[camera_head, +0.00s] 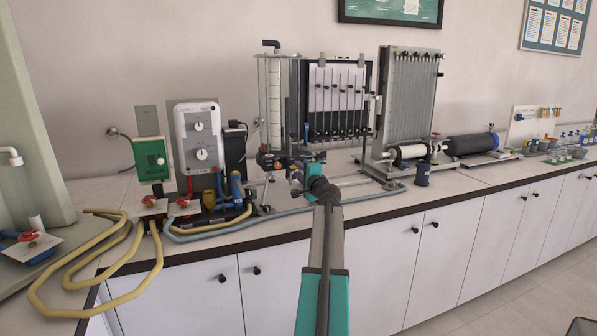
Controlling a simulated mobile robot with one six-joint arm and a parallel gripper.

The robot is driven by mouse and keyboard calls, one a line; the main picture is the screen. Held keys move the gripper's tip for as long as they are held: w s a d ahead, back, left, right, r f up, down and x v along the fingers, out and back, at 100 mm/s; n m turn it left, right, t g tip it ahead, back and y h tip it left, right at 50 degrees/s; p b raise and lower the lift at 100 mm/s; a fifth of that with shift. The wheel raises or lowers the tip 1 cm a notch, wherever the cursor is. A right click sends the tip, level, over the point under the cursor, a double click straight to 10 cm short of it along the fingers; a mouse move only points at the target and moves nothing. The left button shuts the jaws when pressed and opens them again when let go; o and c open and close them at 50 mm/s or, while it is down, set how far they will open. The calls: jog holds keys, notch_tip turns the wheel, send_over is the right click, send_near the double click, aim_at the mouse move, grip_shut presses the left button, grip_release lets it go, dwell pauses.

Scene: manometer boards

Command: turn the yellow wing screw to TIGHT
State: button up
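I cannot make out the yellow wing screw for certain in the head view. Small yellow parts (546,113) show on a small white board (522,124) at the far right, too small to tell their shape. My gripper (299,182) is at the end of my teal and grey arm, low in front of the manometer board (336,92) and near the base of the clear column (275,100). My own wrist hides most of the fingers, so I cannot see whether they are open or shut or touch anything.
Red-handled valves (183,203) and yellow hoses (120,262) crowd the left of the bench. A blue-grey hose (345,203) runs along the front. A tilted tube board (410,95), a dark cup (422,174) and a black cylinder (470,144) stand right. Some benchtop (455,183) there is clear.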

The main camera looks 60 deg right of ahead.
jog(key=b+v, duration=0.1)
jog(key=v, duration=1.1)
jog(key=shift+s+a, duration=0.2)
jog(key=shift+s, duration=0.15)
dwell(0.4)
